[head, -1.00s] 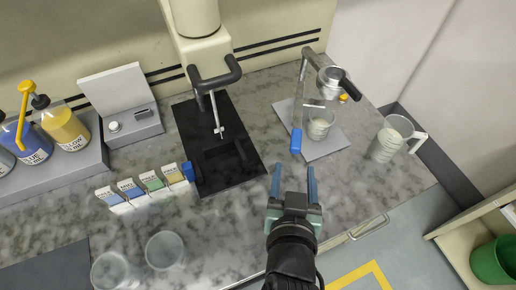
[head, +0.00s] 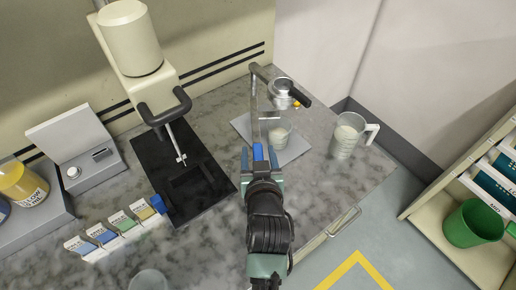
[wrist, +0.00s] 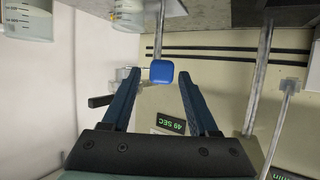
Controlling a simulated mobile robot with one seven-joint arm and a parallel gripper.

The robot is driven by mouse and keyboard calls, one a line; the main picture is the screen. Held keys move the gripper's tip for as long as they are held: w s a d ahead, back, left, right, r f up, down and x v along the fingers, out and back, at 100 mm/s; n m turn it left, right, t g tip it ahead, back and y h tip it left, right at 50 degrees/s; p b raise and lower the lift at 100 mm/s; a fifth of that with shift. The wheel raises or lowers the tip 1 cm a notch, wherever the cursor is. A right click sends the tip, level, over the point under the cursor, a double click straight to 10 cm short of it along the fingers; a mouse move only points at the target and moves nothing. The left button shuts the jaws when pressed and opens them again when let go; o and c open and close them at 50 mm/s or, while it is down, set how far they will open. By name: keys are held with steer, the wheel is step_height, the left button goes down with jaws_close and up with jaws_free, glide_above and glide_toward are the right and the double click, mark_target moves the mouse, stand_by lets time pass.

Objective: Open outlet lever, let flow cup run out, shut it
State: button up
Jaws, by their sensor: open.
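The silver flow cup (head: 281,93) hangs on a stand with a black handle (head: 298,97) beside it. A grey bar (head: 254,115) runs toward me from the stand and ends in a blue grip (head: 258,152), which looks like the outlet lever. A beaker (head: 278,137) with pale contents stands below the cup. My gripper (head: 258,158) is open, with one finger on each side of the blue grip. In the wrist view the blue grip (wrist: 161,71) shows between the fingertips, with a gap on both sides; its depth is hard to tell. The cup's outlet is hidden.
A jug (head: 346,135) with pale contents stands right of the beaker. A beige machine with a black handle (head: 165,108) stands left over a dark plate (head: 207,199). Small labelled cartons (head: 120,223) line the left. A display (wrist: 171,123) reads 49 SEC.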

steer(key=shift+w+f, duration=0.2)
steer(key=shift+w, duration=0.3)
jaws_close()
stand_by(1.2)
